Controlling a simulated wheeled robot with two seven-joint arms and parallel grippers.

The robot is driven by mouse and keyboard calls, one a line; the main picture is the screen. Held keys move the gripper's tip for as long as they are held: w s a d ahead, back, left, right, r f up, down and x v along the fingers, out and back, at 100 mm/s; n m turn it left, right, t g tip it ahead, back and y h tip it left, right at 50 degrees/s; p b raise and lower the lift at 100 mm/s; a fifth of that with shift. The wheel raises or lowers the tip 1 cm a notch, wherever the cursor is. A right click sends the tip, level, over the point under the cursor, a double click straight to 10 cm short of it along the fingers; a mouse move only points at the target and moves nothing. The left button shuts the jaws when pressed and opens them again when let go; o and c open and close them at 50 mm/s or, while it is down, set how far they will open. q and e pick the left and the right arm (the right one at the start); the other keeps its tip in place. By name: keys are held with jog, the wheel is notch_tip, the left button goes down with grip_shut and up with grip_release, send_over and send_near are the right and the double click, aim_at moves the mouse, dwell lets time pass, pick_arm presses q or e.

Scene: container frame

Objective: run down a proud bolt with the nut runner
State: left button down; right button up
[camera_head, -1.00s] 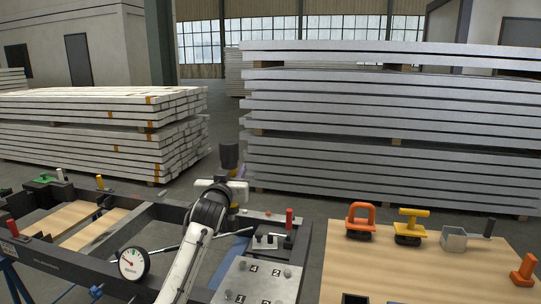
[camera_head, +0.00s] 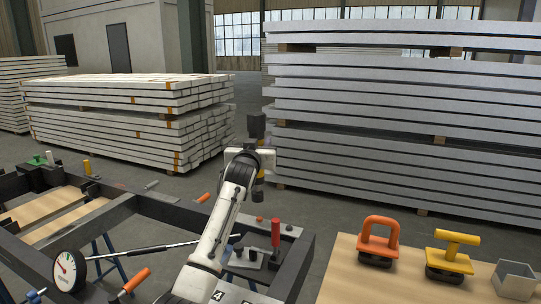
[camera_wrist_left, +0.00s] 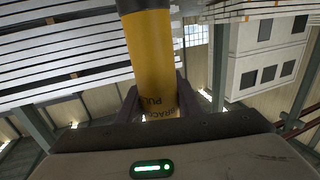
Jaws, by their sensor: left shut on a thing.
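My left gripper (camera_head: 252,160) is raised above the dark frame, shut on a tool with a yellow body and black ends. The tool is upright in the head view, its black upper end (camera_head: 256,127) above the gripper. In the left wrist view its yellow body (camera_wrist_left: 153,55) with black lettering sits between the fingers. The tool's working end is unclear. A grey plate with numbers (camera_head: 233,295) shows at the bottom edge, partly hidden by my arm; its bolts cannot be made out. My right gripper is not in view.
The dark frame (camera_head: 150,208) carries a dial gauge (camera_head: 68,271), a red-handled clamp (camera_head: 275,236) and orange handles (camera_head: 137,280). A wooden bench (camera_head: 345,280) at right bears an orange suction handle (camera_head: 378,240), a yellow one (camera_head: 450,255) and a grey holder (camera_head: 515,280). Stacked beams stand behind.

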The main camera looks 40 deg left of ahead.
pick_arm(q)
jog(key=f+b, duration=0.1)
jog(key=f, duration=0.1)
jog(key=f+b, duration=0.3)
jog(key=f, duration=0.1)
jog(key=shift+w+b, duration=0.3)
jog(key=shift+b, duration=0.1)
jog(key=shift+r, duration=0.1)
dwell(0.4)
jog(key=shift+d, duration=0.1)
dwell(0.5)
jog(key=shift+f, duration=0.45)
dwell(0.4)
jog(key=shift+f, duration=0.55)
jog(key=shift+d+f+b, duration=0.1)
jog(key=shift+f+b, duration=0.25)
jog(key=shift+f, duration=0.05)
